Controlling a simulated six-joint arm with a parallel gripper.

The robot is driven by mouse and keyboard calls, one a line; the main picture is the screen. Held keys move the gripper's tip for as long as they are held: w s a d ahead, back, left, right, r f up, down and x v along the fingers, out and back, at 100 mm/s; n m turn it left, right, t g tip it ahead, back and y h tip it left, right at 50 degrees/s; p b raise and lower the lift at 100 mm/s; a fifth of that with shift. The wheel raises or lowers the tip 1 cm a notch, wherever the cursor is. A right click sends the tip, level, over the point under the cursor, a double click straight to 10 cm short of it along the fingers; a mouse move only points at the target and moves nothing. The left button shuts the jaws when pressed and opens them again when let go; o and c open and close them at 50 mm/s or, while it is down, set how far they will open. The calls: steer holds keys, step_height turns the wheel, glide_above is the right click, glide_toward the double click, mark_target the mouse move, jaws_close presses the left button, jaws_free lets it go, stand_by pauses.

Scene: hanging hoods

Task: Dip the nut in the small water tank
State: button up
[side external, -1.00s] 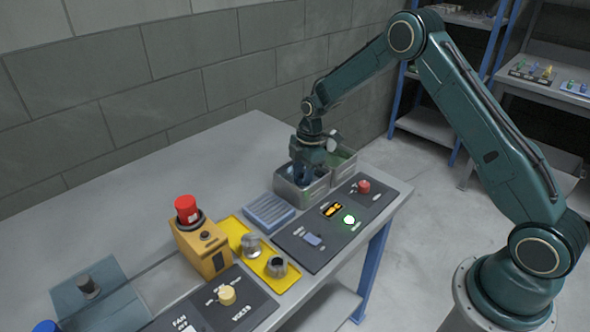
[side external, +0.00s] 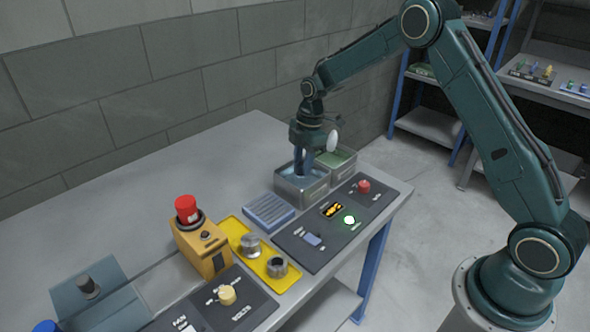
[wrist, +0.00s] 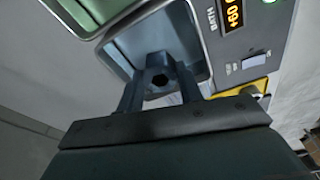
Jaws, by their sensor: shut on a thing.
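My gripper (side external: 303,172) points down over the small water tank (side external: 302,196), a grey metal box with bluish water. In the wrist view my gripper (wrist: 158,80) is shut on a dark grey nut (wrist: 158,62) with a round black hole, held between the two finger ends. The tank (wrist: 196,48) lies behind the nut there. The nut cannot be made out clearly in the side view. Whether it touches the water now cannot be told.
A second tank (side external: 349,167) with green contents adjoins behind. In front lies a dark control panel (side external: 305,252) with a lit display. A ribbed blue block (side external: 268,211), a yellow tray (side external: 237,225) with metal parts and a yellow box with a red button (side external: 187,209) stand left.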

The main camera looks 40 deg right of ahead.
steer(key=shift+r, duration=1.65)
stand_by(0.4)
